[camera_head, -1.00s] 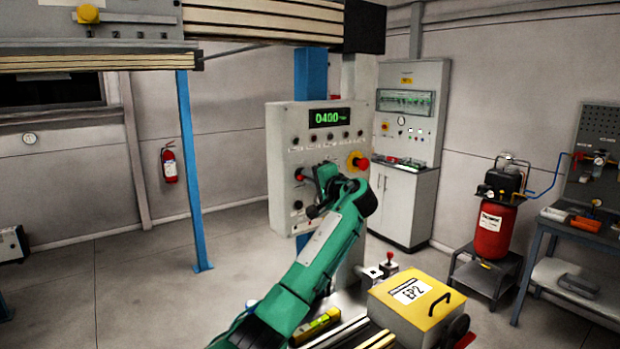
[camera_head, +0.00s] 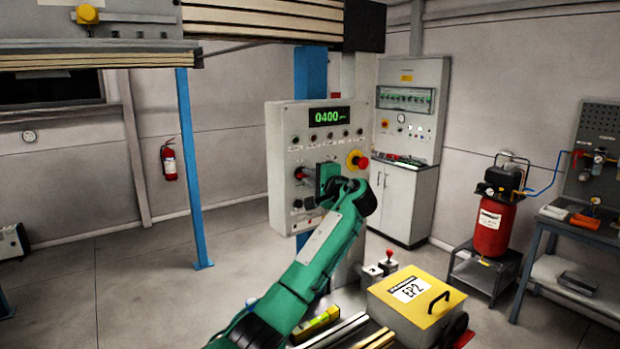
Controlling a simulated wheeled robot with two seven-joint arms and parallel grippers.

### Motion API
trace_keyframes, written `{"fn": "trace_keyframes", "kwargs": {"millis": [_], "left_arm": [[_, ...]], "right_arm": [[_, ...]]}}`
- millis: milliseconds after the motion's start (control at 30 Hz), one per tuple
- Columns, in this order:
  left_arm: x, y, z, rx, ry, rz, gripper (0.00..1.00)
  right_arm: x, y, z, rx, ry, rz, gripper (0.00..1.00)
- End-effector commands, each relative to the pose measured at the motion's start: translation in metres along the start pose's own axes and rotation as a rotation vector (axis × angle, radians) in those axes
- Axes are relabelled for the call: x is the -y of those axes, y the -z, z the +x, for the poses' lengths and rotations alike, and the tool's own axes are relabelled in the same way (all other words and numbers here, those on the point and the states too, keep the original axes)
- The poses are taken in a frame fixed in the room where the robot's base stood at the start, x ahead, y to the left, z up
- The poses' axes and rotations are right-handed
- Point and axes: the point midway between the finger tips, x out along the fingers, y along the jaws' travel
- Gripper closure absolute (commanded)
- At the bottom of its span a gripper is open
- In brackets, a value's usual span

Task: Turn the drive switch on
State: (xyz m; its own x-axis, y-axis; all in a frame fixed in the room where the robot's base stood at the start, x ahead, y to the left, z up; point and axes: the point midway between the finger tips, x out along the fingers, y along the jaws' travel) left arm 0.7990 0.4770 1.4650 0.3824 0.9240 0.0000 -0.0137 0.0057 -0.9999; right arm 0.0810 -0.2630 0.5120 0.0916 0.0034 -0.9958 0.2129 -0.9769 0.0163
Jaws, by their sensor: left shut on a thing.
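The grey control panel (camera_head: 284,131) stands mid-picture with a green display (camera_head: 328,116) reading 0400 and rows of small knobs. A small knob with a red part, the drive switch as far as I can tell (camera_head: 299,173), sits at the panel's left; its label is too small to read. My left gripper (camera_head: 307,174) comes up from below and is shut on this knob at the panel face. The gripper partly hides the knob and the panel's lower middle, so which way the switch points cannot be told. My right gripper is not in view.
A red emergency button on yellow (camera_head: 358,160) sits right of my wrist. A yellow-topped box marked EP2 (camera_head: 412,290) and a red-knobbed joystick (camera_head: 389,256) are close below right. A beam (camera_head: 265,20) hangs above. The floor to the left is clear.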

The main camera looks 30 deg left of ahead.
Motion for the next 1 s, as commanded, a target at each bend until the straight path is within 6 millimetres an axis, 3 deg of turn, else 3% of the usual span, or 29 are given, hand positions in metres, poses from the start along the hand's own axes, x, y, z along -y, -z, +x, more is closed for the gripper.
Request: {"fn": "trace_keyframes", "kwargs": {"millis": [33, 67, 133, 167, 567, 667, 1000], "left_arm": [[0.000, 0.000, 0.000, -0.001, 0.000, 0.002, 1.00], [0.000, 0.000, 0.000, -0.001, 0.000, 0.002, 0.83], [0.000, 0.000, 0.000, -0.001, 0.000, 0.002, 0.70], [0.000, 0.000, 0.000, -0.001, 0.000, 0.001, 0.67], [-0.003, 0.001, -0.010, -0.002, 0.000, 0.000, 0.67], [-0.005, 0.001, -0.025, -0.003, 0.000, -0.002, 0.67], [-0.005, 0.002, -0.102, -0.004, 0.000, -0.002, 0.67]], "right_arm": [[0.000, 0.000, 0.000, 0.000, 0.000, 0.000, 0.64], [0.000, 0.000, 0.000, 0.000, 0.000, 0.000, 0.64], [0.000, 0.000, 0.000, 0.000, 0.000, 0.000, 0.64], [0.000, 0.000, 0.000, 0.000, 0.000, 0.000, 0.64], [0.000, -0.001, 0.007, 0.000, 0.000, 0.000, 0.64], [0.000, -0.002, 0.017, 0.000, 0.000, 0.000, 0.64], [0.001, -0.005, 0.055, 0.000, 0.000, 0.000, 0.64]]}}
